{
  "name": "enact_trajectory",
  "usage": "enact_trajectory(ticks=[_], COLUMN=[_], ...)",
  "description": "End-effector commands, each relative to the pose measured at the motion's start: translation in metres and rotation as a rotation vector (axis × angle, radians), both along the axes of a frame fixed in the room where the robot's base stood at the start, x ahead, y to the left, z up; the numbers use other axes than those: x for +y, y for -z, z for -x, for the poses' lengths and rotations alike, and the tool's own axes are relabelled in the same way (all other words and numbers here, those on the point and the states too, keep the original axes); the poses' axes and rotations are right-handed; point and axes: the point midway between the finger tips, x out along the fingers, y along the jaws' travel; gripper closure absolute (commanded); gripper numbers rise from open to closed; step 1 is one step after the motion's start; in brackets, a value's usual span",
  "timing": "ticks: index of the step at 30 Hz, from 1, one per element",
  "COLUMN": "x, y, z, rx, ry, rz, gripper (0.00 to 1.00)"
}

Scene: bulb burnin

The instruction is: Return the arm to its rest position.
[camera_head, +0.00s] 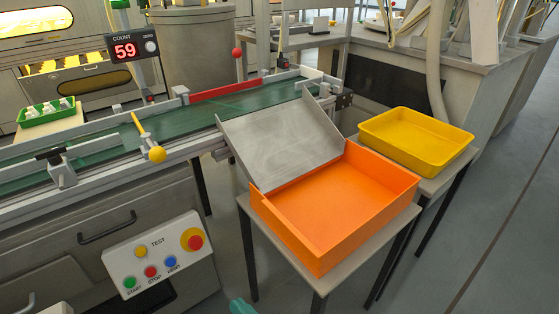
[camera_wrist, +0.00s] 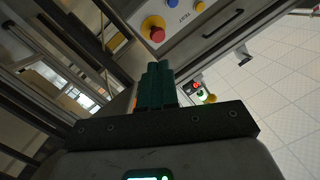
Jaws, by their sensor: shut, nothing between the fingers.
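My gripper (camera_wrist: 157,68) shows in the wrist view, its teal fingers pressed together with nothing between them. A teal tip at the bottom edge of the head view (camera_head: 241,306) looks like part of it, in front of the small tables; the rest of the arm is out of the picture. In the wrist view the fingers point toward the control panel (camera_wrist: 182,15), which is tilted in that picture; the distance cannot be told. The same panel (camera_head: 125,262) shows at the lower left of the head view, apart from the teal tip.
An empty orange bin (camera_head: 376,222) sits on a small table below a metal chute (camera_head: 283,140). An empty yellow tray (camera_head: 405,150) stands behind it. A green conveyor (camera_head: 190,122) carries a yellow-knobbed lever (camera_head: 157,154). A counter (camera_head: 125,50) reads 59. Floor at right is clear.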

Motion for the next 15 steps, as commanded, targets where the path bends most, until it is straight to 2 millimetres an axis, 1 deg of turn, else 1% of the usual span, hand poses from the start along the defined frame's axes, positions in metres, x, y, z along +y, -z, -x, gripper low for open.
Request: enact_trajectory(ticks=[1, 2, 5, 6, 8, 9, 11, 12, 14, 15], x=[-0.018, -0.029, -0.074, -0.094, -0.124, -0.145, -0.176, -0.197, -0.226, -0.244], y=[0.008, 0.013, 0.034, 0.043, 0.055, 0.063, 0.072, 0.077, 0.084, 0.086], z=[-0.001, 0.000, 0.006, 0.011, 0.021, 0.030, 0.045, 0.056, 0.076, 0.090], rx=[0.028, 0.049, 0.144, 0.191, 0.265, 0.319, 0.403, 0.462, 0.555, 0.614], ry=[0.012, 0.016, 0.038, 0.050, 0.070, 0.084, 0.108, 0.125, 0.151, 0.168], rz=[0.054, 0.091, 0.238, 0.298, 0.383, 0.437, 0.512, 0.559, 0.623, 0.659], gripper=[1.00, 1.00, 1.00, 1.00, 1.00, 1.00, 1.00, 1.00, 1.00, 1.00])
